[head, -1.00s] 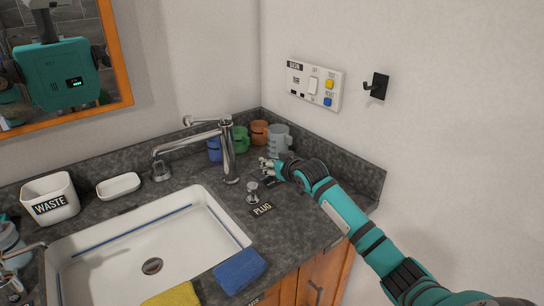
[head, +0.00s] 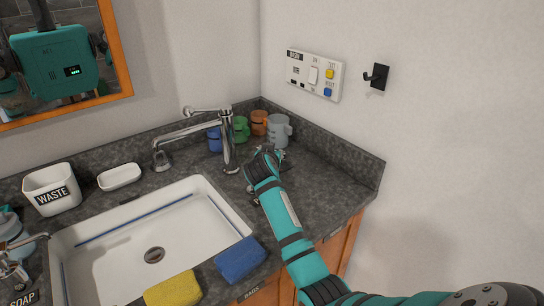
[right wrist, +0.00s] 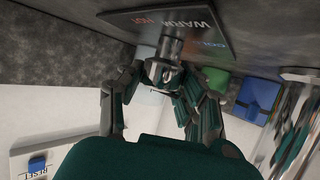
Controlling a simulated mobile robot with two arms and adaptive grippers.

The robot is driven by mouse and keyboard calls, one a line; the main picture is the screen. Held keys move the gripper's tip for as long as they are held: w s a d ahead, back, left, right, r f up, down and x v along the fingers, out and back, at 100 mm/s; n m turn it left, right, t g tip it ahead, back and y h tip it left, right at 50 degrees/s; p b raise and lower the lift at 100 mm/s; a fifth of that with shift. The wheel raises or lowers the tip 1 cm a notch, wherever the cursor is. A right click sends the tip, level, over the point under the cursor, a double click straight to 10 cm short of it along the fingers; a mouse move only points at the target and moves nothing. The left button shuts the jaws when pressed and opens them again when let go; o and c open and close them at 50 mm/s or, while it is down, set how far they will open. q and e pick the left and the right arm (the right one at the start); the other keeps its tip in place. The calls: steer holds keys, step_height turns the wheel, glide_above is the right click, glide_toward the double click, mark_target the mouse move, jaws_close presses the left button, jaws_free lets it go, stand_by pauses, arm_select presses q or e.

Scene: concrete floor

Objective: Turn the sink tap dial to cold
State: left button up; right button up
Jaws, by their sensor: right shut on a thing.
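The dial's dark plate (right wrist: 135,22) shows upside down in the right wrist view, with the words warm, hot and a blue word at the right that seems to be cold. A metal knob (right wrist: 170,47) stands out from it between the fingers of my right gripper (right wrist: 158,85), which is shut on it. Where the knob points is unclear. In the head view my right gripper (head: 264,153) is low over the counter, just right of the chrome sink tap (head: 229,152); my arm hides the dial. My left gripper is out of view.
The white sink (head: 120,262) lies left, with blue (head: 240,260) and yellow (head: 173,291) sponges at its front edge. A grey mug (head: 278,131) and other coloured mugs stand behind my gripper. A switch panel (head: 314,74) and black hook (head: 378,76) are on the wall.

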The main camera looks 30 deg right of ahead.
stand_by(0.4)
steer(key=o, duration=1.2)
steer(key=v, duration=1.2)
